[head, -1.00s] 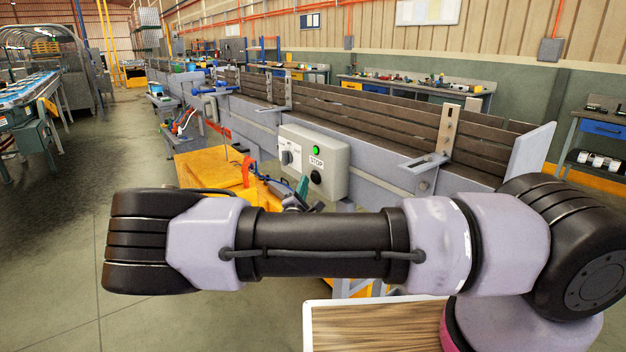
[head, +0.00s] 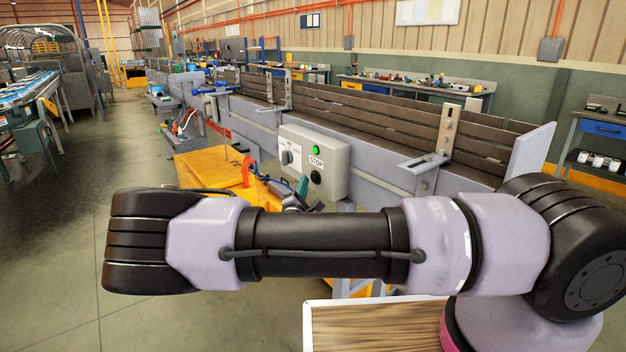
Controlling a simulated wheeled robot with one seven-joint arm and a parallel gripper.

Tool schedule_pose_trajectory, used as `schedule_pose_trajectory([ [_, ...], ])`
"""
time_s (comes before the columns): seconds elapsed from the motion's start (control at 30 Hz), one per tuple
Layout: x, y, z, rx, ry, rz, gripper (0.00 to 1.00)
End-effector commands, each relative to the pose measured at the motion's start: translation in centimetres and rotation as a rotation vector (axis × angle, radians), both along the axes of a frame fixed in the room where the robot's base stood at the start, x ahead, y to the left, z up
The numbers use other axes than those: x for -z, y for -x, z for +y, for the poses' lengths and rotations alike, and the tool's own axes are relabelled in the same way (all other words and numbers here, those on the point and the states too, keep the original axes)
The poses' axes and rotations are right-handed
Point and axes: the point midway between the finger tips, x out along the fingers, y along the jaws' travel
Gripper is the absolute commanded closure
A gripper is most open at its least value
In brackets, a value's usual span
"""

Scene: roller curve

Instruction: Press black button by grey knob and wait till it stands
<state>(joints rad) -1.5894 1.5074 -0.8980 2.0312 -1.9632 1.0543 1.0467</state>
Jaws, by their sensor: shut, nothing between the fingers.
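A light grey control box (head: 335,158) is fixed to the side of the conveyor near the middle of the head view. The grey knob (head: 287,157) is on the left part of its face. The black button (head: 316,177) is low on the right part, under a STOP label (head: 317,163). A green light (head: 316,150) above the label looks lit. My arm lies across the front, below the box, and leaves the button uncovered. Nothing is seen touching the button or knob.
The slatted conveyor (head: 350,107) runs from right to far left, with a metal bracket (head: 424,161) right of the box. A yellow cart (head: 212,168) with tools stands below left of the box. A wood-topped surface (head: 375,325) is at the front. Open floor (head: 110,150) lies left.

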Motion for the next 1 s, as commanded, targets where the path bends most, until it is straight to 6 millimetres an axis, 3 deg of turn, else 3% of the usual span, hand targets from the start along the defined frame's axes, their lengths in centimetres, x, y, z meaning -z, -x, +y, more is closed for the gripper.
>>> schedule_pose_trajectory([
  [1.0, -0.01, -0.48, -0.75, 0.001, 0.000, 0.001, 1.00],
])
